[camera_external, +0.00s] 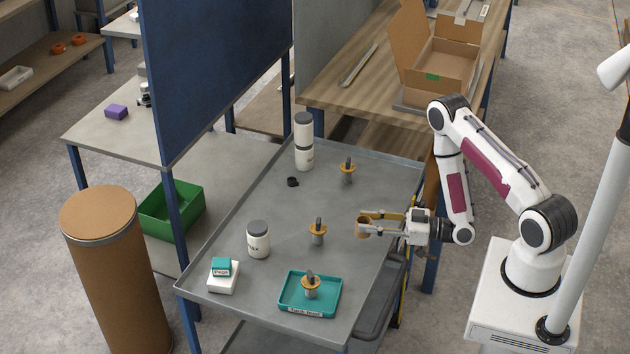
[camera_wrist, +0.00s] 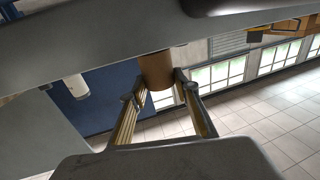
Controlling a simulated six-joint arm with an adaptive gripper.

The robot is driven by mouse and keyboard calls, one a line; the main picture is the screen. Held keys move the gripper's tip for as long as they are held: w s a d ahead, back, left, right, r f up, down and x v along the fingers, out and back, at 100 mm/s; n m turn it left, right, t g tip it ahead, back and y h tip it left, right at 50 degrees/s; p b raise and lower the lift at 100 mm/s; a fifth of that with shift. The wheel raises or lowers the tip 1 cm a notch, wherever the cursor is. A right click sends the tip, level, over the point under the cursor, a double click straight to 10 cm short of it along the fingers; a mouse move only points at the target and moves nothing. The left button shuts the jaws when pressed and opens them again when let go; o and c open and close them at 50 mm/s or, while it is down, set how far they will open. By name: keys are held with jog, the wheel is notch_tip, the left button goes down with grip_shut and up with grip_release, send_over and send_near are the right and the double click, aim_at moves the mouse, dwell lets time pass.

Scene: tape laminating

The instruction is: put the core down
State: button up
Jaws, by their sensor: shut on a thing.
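The core (camera_external: 363,227) is a short tan-brown cylinder. My gripper (camera_external: 367,224) is shut on it and holds it over the right side of the grey cart top (camera_external: 270,200). In the wrist view the brown core (camera_wrist: 157,69) sits between the two fingertips, its far end partly hidden by a grey edge. A teal tray (camera_external: 291,304) with a label stands at the near end of the cart top. A grey piece with an orange collar (camera_external: 311,284) is in it. Two similar pieces stand outside the tray, one in the middle (camera_external: 318,232) and one farther back (camera_external: 347,171).
A white jar (camera_external: 258,241), a tall white bottle (camera_external: 304,150), a small black ring (camera_external: 292,182) and a white-and-teal box stack (camera_external: 222,280) stand on the cart top. The cart has a raised rim. Bare surface lies between these things. A blue partition (camera_external: 220,70) rises behind.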

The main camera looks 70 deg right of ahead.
jog(key=shift+f, duration=2.05)
jog(key=shift+f, duration=0.15)
jog(key=o, duration=0.8)
jog(key=shift+v, duration=5.95)
jog(key=shift+w+r, duration=0.1)
jog(key=shift+r, duration=0.15)
